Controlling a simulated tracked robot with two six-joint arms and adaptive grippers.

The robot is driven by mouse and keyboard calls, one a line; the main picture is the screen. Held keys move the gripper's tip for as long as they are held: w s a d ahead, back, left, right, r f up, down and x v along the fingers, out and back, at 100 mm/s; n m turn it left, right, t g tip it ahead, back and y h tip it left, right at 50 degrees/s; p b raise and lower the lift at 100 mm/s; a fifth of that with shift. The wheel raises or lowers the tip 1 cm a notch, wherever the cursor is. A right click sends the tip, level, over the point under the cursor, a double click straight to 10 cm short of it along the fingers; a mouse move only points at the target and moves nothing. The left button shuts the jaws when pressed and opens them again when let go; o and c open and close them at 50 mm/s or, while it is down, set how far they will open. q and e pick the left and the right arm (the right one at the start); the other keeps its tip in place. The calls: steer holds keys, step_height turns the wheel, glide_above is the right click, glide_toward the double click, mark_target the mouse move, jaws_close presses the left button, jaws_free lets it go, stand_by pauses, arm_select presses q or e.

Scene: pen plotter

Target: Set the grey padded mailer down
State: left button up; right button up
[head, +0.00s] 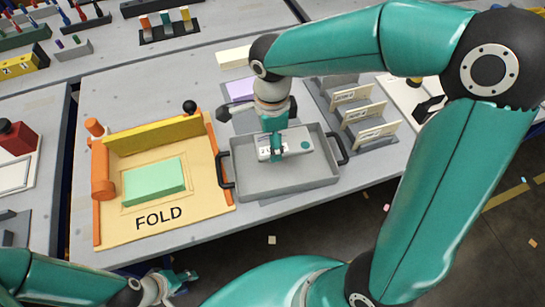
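The grey padded mailer (295,146), a pale flat piece with a dark mark on its face, is at the grey tray (310,188). My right gripper (277,152) comes down over it, with a teal finger across its near side. It looks shut on the mailer; the far finger is hidden. I cannot tell whether the mailer touches the tray floor. My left gripper (184,281) is low at the bottom left, in front of the table edge, with its fingers apart and empty.
Left of the tray is a FOLD board (158,217) with a yellow flap and a green block (153,181). A rack with labelled slots (357,112) stands right of the tray. A purple sheet (240,89) lies behind it. My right arm covers much of the right side.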

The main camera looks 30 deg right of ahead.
mark_target(272, 165)
steer(key=shift+f, duration=4)
steer(key=shift+f+b, duration=0.15)
steer(key=shift+b, duration=0.15)
steer(key=o, duration=1.1)
steer(key=shift+r, duration=0.3)
step_height(272, 165, up, 12)
steer(key=shift+f+p, duration=0.1)
steer(key=shift+p, duration=0.45)
